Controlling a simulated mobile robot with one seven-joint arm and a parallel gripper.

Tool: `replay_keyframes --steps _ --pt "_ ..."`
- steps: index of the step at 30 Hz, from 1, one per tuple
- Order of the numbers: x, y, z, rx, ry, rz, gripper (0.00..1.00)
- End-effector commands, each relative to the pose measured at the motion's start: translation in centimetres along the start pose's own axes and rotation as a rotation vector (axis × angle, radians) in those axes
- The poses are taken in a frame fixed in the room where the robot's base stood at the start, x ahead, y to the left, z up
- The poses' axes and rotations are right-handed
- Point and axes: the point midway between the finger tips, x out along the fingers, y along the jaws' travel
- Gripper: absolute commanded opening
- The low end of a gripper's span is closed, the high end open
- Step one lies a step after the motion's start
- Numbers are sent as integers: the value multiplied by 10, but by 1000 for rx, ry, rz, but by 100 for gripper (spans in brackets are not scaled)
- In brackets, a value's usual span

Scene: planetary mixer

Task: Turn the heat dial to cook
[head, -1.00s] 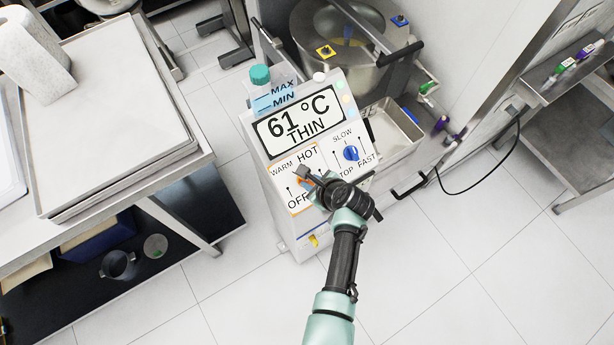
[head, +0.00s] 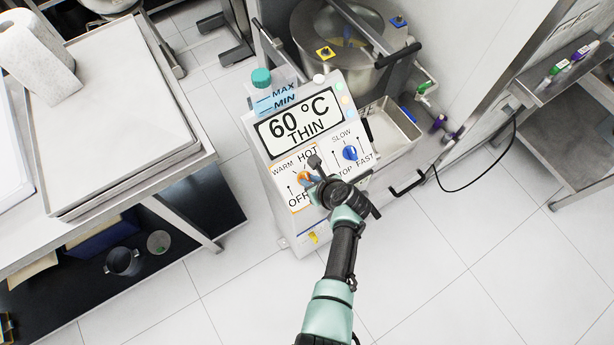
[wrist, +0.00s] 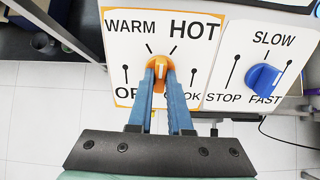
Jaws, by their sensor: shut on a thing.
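The orange heat dial (wrist: 160,65) is on the sloped front panel (wrist: 113,42) of the mixer, between the labels OFF, WARM, HOT and COOK. Its white mark points roughly upward, between the WARM and HOT ticks. COOK is at the dial's lower right, partly hidden by a finger. My gripper (wrist: 162,80) is shut on the dial, with one blue finger on each side. In the head view, the dial (head: 303,176) shows partly beside my gripper (head: 312,182). The display (head: 297,122) reads 60 °C THIN.
A blue speed dial (head: 350,153), marked SLOW, FAST and STOP, sits close to the right of the heat dial. A steel bowl (head: 335,75) stands behind the panel. A table with trays (head: 110,130) is at left. The floor in front is clear.

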Motion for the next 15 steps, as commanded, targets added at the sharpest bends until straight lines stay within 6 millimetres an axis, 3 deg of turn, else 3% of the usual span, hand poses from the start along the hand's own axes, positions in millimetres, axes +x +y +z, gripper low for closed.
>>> replay_keyframes --steps 7,15 --pt "-1 0 1 29 1 1 0" --pt "-2 1 2 278 1 2 0"
